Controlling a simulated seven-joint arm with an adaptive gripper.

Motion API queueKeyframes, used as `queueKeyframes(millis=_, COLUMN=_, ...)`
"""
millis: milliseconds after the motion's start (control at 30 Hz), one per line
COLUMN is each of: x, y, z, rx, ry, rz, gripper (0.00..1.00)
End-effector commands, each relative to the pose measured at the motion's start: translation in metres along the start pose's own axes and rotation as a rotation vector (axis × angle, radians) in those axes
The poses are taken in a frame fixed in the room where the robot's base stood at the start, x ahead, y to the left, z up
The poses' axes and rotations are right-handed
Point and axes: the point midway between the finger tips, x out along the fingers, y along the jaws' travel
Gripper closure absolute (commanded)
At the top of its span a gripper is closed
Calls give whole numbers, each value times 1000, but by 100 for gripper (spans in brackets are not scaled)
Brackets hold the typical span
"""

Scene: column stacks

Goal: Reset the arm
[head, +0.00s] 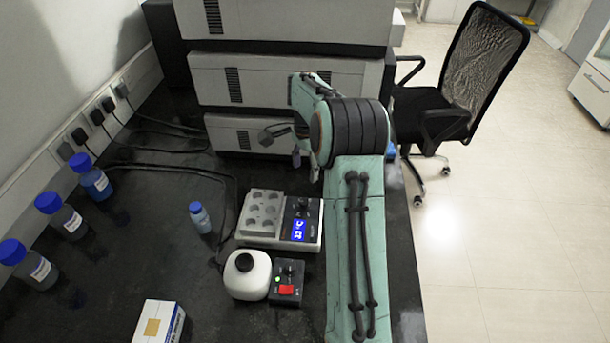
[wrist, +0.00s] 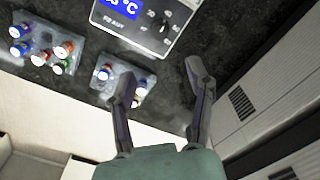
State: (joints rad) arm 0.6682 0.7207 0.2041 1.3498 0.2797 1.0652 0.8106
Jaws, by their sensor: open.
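My gripper (head: 284,146) hangs at the far end of my green arm, in front of the stacked grey instruments. In the wrist view, the two fingers of my gripper (wrist: 158,80) are spread apart with nothing between them. Beneath them is the dark bench top, with a small vial rack close by the left finger. My arm hides part of the bench's right side in the head view.
The grey column stacks (head: 290,80) stand behind. Vial racks (wrist: 75,42) show in the wrist view. The left-centre bench is mostly clear.

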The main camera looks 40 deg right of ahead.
Motion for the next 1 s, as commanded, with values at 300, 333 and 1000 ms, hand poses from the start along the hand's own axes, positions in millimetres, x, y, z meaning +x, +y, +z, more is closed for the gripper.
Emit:
queueKeyframes(millis=300, x=0, y=0, z=0, rx=0, ry=0, rz=0, gripper=47)
queueKeyframes(millis=333, x=0, y=0, z=0, rx=0, ry=0, rz=0, gripper=47)
queueKeyframes(millis=1000, x=-173, y=44, z=185, rx=-553, ry=184, rz=-221, gripper=47)
